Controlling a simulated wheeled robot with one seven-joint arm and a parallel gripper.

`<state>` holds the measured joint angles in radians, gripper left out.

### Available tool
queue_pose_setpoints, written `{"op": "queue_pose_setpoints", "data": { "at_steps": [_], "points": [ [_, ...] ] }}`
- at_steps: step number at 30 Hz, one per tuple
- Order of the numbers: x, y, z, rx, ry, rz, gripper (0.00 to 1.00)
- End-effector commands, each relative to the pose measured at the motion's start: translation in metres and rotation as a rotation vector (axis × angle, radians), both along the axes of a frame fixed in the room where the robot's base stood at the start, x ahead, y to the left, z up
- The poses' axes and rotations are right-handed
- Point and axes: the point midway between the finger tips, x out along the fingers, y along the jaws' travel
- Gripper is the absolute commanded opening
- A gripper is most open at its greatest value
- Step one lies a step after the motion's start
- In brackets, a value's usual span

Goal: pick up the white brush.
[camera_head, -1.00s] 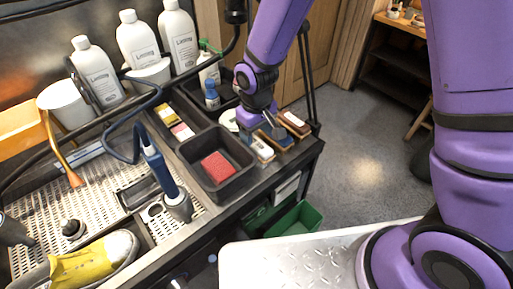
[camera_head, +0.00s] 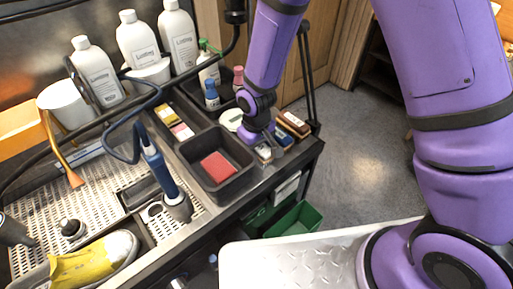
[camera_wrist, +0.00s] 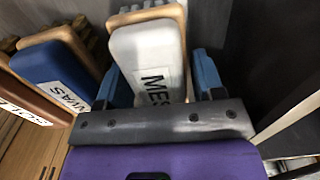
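The white brush (camera_wrist: 148,55) has a pale wooden edge and a label reading "MES", partly cut off by my gripper. It lies at the right end of the brush row, in the wrist view. My gripper (camera_wrist: 158,82) is open, with one blue finger on either side of the white brush. I cannot tell whether the fingers touch its sides. In the head view the white brush (camera_head: 264,154) lies near the bench's front edge, mostly hidden under my gripper.
A black bin (camera_head: 240,180) with a red block (camera_head: 218,167) stands left of my gripper. Bottles (camera_head: 178,38) stand at the back.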

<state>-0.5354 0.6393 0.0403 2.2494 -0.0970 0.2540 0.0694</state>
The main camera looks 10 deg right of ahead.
Motion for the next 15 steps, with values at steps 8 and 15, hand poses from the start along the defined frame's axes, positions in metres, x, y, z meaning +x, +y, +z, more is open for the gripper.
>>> {"op": "queue_pose_setpoints", "data": {
  "at_steps": [8, 15],
  "points": [
    [0.0, 0.0, 0.0002, 0.0, 0.0, 0.0, 0.21],
    [0.0001, 0.0001, 0.0028, 0.0, 0.0, 0.0, 0.21]
  ]
}}
